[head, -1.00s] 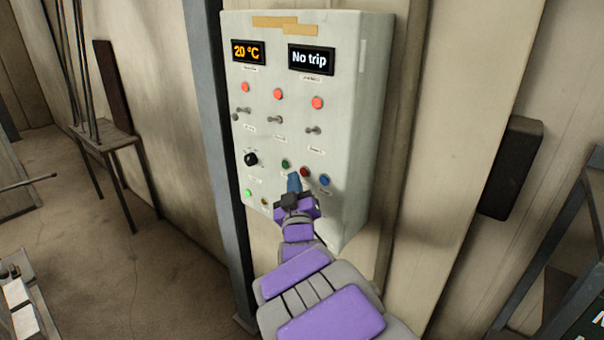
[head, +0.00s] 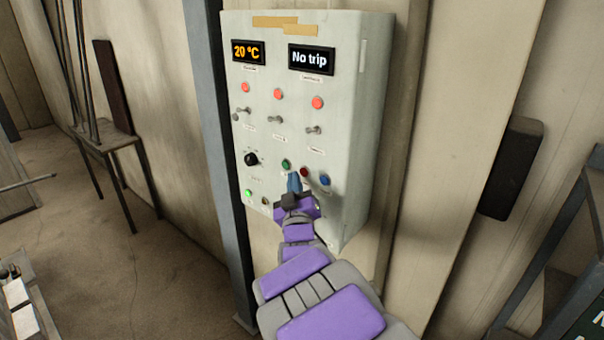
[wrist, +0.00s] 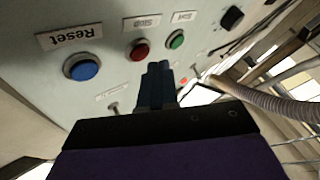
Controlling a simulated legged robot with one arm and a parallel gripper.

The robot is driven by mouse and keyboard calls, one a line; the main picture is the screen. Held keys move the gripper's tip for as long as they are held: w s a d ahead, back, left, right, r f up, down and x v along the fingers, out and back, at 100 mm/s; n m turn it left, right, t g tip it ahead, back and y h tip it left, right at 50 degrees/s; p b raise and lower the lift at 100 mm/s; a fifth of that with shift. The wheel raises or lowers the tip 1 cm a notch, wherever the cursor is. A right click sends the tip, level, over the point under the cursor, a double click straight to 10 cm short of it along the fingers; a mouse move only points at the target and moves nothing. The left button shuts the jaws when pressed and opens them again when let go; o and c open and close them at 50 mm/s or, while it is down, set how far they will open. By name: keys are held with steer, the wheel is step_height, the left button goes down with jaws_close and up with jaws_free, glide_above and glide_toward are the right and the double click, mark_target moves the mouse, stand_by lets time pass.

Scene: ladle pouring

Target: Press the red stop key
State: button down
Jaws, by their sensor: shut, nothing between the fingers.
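The red stop key (head: 304,172) is a small round button on the pale control panel (head: 345,130), between a green key (head: 286,164) and a blue key (head: 325,180). In the wrist view the red key (wrist: 139,49) sits under a label reading "Stop". My gripper (head: 294,183) is shut, with blue fingers, in front of the panel just below and left of the red key. In the wrist view its fingertips (wrist: 158,68) appear close beside the red key; I cannot tell whether they touch the panel.
The blue key (wrist: 82,67) is labelled "Reset". Above are toggle switches (head: 279,120), red lamps (head: 278,94) and displays reading "20 °C" (head: 248,52) and "No trip" (head: 311,60). A black knob (head: 251,159) is at left. A grey post (head: 215,150) stands left of the panel.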

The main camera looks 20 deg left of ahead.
steer(key=shift+w+d, duration=0.1)
steer(key=shift+w, duration=0.05)
stand_by(0.5)
steer(key=shift+w+d+b, duration=0.15)
steer(key=shift+w+b, duration=0.05)
steer(key=shift+b, duration=0.1)
steer(key=shift+w+d+r, duration=0.1)
steer(key=shift+w+d, duration=0.05)
steer(key=shift+w, duration=0.2)
stand_by(0.7)
steer(key=shift+s+b, duration=0.1)
steer(key=shift+b, duration=0.2)
steer(key=shift+s+a+b, duration=0.3)
steer(key=shift+s+b, duration=0.2)
steer(key=shift+s, duration=0.15)
steer(key=s+b, duration=0.1)
steer(key=s+a, duration=0.1)
steer(key=s, duration=0.1)
steer(key=s+a+b, duration=0.1)
steer(key=shift+s+b, duration=0.3)
steer(key=shift+s, duration=0.05)
